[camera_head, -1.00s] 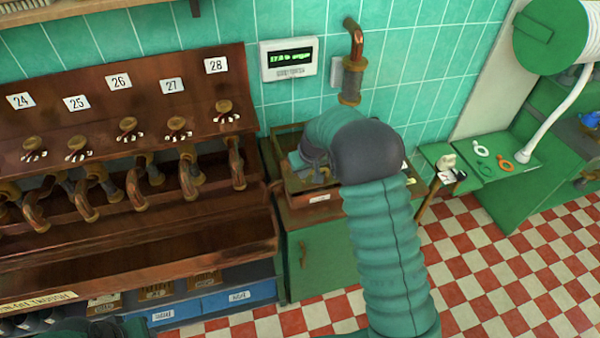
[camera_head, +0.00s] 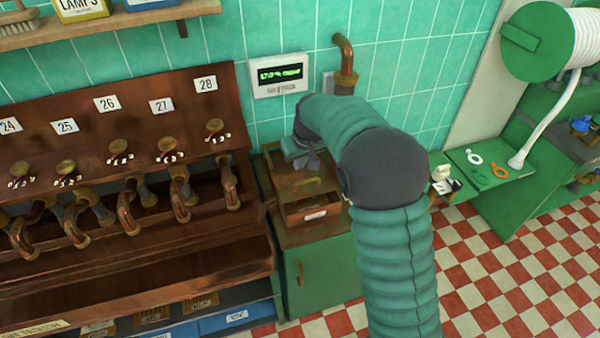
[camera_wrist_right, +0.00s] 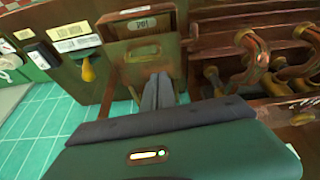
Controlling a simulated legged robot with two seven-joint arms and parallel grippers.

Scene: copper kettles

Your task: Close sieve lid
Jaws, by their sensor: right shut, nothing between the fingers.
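The sieve is a brown wooden box (camera_head: 272,185) on top of a green cabinet, left of my right arm in the head view. Its lid (camera_head: 288,187), with a small brass handle, appears to lie flat over the box. A small labelled drawer (camera_head: 316,213) sticks out at the front. My right gripper (camera_head: 308,165) is above the back of the box, its fingers pointing down. In the wrist view the grey fingers (camera_wrist_right: 158,92) are together and empty, over the box's wooden top (camera_wrist_right: 140,72). Whether they touch it is unclear. My left gripper is out of view.
A rack of numbered copper taps (camera_head: 130,185) stands close on the left. A display panel (camera_head: 280,75) and a copper pipe (camera_head: 345,65) are on the tiled wall behind. A green side table (camera_head: 490,165) with small items is at the right. Checkered floor is open at the lower right.

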